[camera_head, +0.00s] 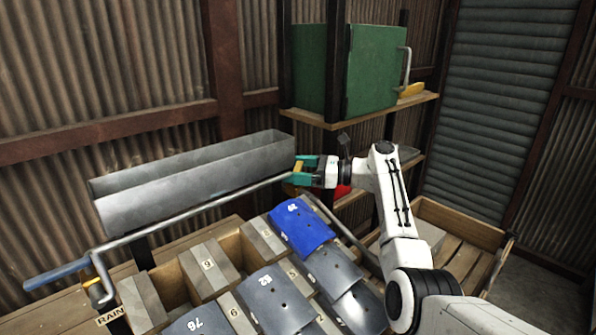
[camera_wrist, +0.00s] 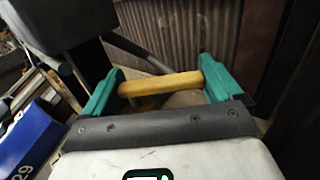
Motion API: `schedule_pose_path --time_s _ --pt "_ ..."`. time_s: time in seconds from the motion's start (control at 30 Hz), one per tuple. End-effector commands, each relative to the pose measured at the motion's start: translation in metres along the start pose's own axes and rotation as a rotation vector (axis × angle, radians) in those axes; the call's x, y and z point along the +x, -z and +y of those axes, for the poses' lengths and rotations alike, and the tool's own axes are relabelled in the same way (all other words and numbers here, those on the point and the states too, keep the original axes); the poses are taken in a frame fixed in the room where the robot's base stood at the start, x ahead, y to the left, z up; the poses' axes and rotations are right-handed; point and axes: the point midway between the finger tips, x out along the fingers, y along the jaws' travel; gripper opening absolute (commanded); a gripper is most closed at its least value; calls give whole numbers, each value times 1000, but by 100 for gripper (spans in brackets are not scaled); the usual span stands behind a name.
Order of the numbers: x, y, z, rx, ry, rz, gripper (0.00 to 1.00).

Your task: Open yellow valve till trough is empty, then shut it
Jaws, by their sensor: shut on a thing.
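The grey metal trough (camera_head: 190,195) runs along the corrugated wall in the head view. Its inside floor is hidden, so I cannot tell what it holds. My gripper (camera_head: 303,170) is at the trough's right end, with teal fingers. The yellow valve handle (camera_head: 298,166) shows between them. In the wrist view, the yellow handle (camera_wrist: 160,84) spans crosswise from one finger to the other, and my gripper (camera_wrist: 160,90) is shut on it. The valve's body is mostly hidden by the fingers.
Below the trough, a long rod (camera_head: 200,208) ends in a blue-handled crank (camera_head: 58,273). Numbered wooden bins and curved plates, one blue (camera_head: 302,226), fill the front. A green cabinet (camera_head: 375,70) stands on a shelf above my arm. A wooden crate (camera_head: 470,235) is at right.

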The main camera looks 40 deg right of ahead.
Motion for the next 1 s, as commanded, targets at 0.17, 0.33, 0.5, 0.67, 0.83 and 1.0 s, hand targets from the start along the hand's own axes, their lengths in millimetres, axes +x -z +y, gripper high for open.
schedule_pose_path --time_s 0.17,0.33,0.5,0.67,0.83,1.0 --pt "0 2 1 3 -3 5 38" --pt "0 3 1 3 -2 6 96" --pt "0 2 0 2 -1 4 100" --pt "0 1 0 1 0 3 100" --pt "0 1 0 0 7 3 100" --pt "-2 0 1 0 57 3 100"
